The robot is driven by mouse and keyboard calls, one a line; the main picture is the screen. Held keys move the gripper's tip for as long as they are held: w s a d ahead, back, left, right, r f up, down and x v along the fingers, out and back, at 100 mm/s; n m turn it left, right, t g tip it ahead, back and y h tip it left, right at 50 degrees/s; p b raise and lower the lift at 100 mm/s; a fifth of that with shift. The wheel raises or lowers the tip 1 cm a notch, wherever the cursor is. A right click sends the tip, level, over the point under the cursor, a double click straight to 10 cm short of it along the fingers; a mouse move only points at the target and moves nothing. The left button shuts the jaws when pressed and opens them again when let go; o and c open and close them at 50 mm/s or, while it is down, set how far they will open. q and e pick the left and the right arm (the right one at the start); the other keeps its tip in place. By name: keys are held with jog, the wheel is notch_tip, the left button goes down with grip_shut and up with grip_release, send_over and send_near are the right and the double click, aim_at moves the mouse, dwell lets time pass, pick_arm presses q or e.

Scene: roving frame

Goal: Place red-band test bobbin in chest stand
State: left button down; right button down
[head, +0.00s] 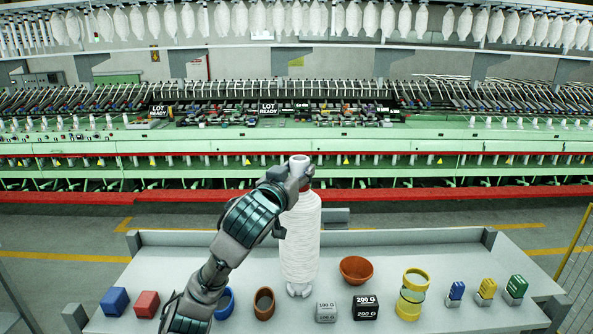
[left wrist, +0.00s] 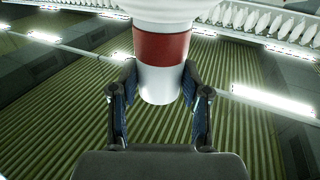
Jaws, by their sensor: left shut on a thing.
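The red-band test bobbin (head: 301,240) is a tall white wound cylinder, standing upright over the grey table in the head view. Its red band shows clearly in the left wrist view (left wrist: 161,46), with a bare white tube end beyond it. My left gripper (head: 298,172) is shut on that tube end near the bobbin's top, with one finger on each side in the left wrist view (left wrist: 160,88). A small pale foot (head: 299,290) shows under the bobbin; I cannot tell whether it belongs to the bobbin or to a stand. My right gripper is not in view.
Several coloured blocks stand at right. The back strip is mostly clear.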

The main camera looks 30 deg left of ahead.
pick_arm(q)
jog(key=shift+s+a, duration=0.1)
jog(key=shift+s, duration=0.05)
jog(key=c, duration=0.6)
grip_release()
jog(key=shift+f, duration=0.1)
jog(key=shift+o, duration=0.2)
